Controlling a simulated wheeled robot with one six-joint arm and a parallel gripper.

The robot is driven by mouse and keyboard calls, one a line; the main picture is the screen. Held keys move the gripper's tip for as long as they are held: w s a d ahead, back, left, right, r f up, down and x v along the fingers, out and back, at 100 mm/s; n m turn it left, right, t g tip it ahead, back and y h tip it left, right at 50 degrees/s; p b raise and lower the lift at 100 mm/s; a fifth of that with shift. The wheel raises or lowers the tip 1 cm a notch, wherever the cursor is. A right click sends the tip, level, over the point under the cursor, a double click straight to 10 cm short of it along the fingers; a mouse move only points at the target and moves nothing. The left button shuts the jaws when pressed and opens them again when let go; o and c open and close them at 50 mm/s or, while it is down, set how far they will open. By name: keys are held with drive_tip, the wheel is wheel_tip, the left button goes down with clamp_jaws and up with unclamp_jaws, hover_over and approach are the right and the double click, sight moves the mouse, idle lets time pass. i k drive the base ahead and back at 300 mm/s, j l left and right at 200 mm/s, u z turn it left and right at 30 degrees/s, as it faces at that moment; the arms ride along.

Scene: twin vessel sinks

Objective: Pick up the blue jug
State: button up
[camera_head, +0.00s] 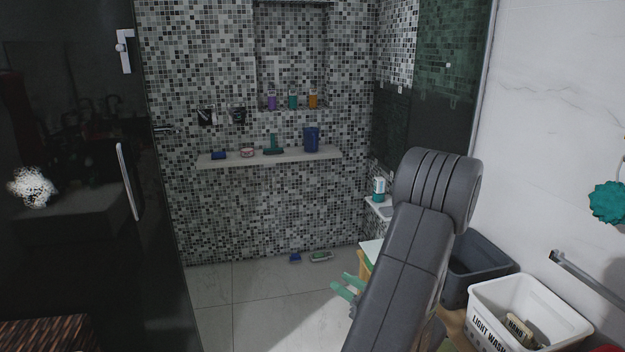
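The blue jug (311,139) stands upright near the right end of a pale wall shelf (218,161) in the tiled shower, at the back of the head view. My gripper (339,281) shows only as two green fingers sticking out to the left from behind my dark arm. The fingers look apart with nothing between them. The gripper is low and in front of the shelf, well away from the jug. Its body is hidden by my arm.
A green bottle (273,144), a pink item (247,152) and a blue item (220,155) share the shelf. Colored bottles stand in the niche above. A dark glass panel (90,190) is at left. A white basket (530,312) and grey bin (477,265) are at right.

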sight(311, 134)
drive_tip(key=i+u, duration=0.15)
drive_tip(key=i, duration=0.7)
drive_tip(key=i+l+u, duration=0.2)
drive_tip(key=i, duration=0.65)
drive_tip(key=i+j+z, duration=0.2)
drive_tip(key=i+z, duration=0.2)
drive_tip(key=i, duration=0.15)
drive_tip(key=i+j+z, duration=0.4)
drive_tip(key=i, duration=0.15)
drive_tip(key=i+j+z, duration=0.55)
drive_tip(key=j, duration=0.2)
drive_tip(key=i+j+z, duration=0.15)
drive_tip(key=j, duration=0.25)
drive_tip(key=j+z, duration=0.1)
drive_tip(key=j, duration=0.3)
drive_tip(key=i+j+z, duration=0.15)
drive_tip(key=j, duration=0.25)
